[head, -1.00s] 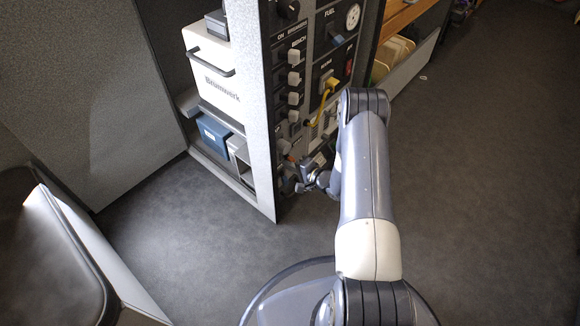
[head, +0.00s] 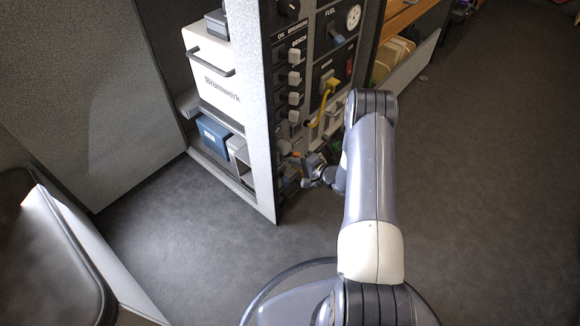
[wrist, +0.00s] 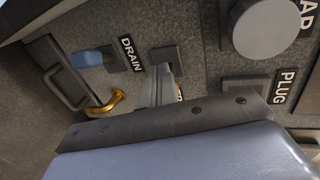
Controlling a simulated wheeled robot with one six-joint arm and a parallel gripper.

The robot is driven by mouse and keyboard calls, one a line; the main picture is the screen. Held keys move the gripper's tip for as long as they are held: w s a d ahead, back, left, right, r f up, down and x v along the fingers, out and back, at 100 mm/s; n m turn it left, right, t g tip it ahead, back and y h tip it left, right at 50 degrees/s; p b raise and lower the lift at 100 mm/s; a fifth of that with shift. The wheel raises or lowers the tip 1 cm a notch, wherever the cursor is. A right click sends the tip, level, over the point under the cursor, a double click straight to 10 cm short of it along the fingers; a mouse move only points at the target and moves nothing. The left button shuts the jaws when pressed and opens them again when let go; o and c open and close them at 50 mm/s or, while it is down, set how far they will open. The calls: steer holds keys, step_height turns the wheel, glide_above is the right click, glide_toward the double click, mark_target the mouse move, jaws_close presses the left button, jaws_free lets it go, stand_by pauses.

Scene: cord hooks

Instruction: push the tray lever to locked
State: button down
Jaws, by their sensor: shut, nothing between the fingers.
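In the wrist view, a brass-coloured curved lever (wrist: 108,103) sticks out from the grey panel beside a dark tray-like part with a bar handle (wrist: 62,76). I cannot read a label for this lever, so I cannot tell its setting or confirm that it is the tray lever. A blue lever (wrist: 93,57) sits above it beside the word DRAIN. My gripper (head: 304,183) is shut and empty, low in front of the panel in the head view. Its own blue-grey body fills the bottom of the wrist view and hides part of the panel. I cannot tell whether it touches anything.
A large round grey knob (wrist: 268,27) is at the upper right in the wrist view. The panel's pale edge (head: 256,130) stands at left. The floor (head: 480,180) at right is clear.

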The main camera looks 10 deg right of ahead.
steer(key=f+p+v, duration=0.1)
steer(key=p+v, duration=0.1)
steer(key=v, duration=0.6)
steer(key=shift+s, duration=0.35)
stand_by(0.4)
steer(key=b+x, duration=0.1)
steer(key=x, duration=0.6)
steer(key=shift+w+r+b, duration=0.3)
steer(key=shift+r+b, duration=0.05)
steer(key=shift+b, duration=0.05)
steer(key=shift+s, duration=0.1)
